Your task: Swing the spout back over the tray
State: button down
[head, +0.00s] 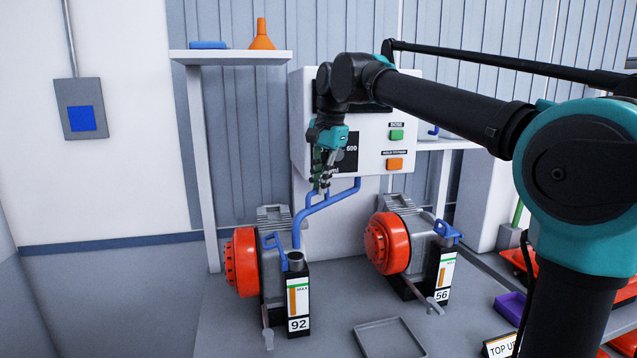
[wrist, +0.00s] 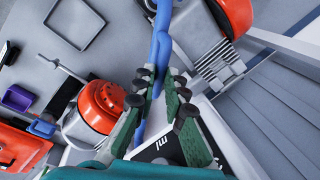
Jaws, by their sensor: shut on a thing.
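The blue spout (head: 328,201) comes out below the white dispenser box and bends down to the left. Its outlet end is at the filler neck (head: 295,259) of the unit marked 92; I cannot tell whether it touches. My gripper (head: 321,186) is shut on the spout partway along its arm. In the wrist view, the fingers of my gripper (wrist: 160,88) lie on both sides of the spout (wrist: 161,45). The shallow grey tray (head: 356,327) lies on the bench in front, right of unit 92. It also shows at the upper left of the wrist view (wrist: 52,42).
The unit marked 56 (head: 397,245), with a red end cover, stands right of the spout. The white dispenser (head: 310,140) has a green and an orange button. A shelf (head: 230,58) holds an orange funnel (head: 262,36). A purple bin (head: 511,305) stands at the right.

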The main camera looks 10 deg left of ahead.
jog(key=d+n+g, duration=0.2)
jog(key=d+n, duration=0.8)
jog(key=d, duration=0.7)
jog(key=shift+n, duration=0.4)
jog(key=shift+w, duration=0.1)
jog(key=c, duration=1.6)
grip_release()
jog(key=shift+o, duration=0.2)
jog(key=shift+r, duration=0.1)
notch_tip(320, 180, up, 12)
jog(key=w+d, duration=0.1)
jog(key=d, duration=0.1)
jog(key=shift+f, duration=0.2)
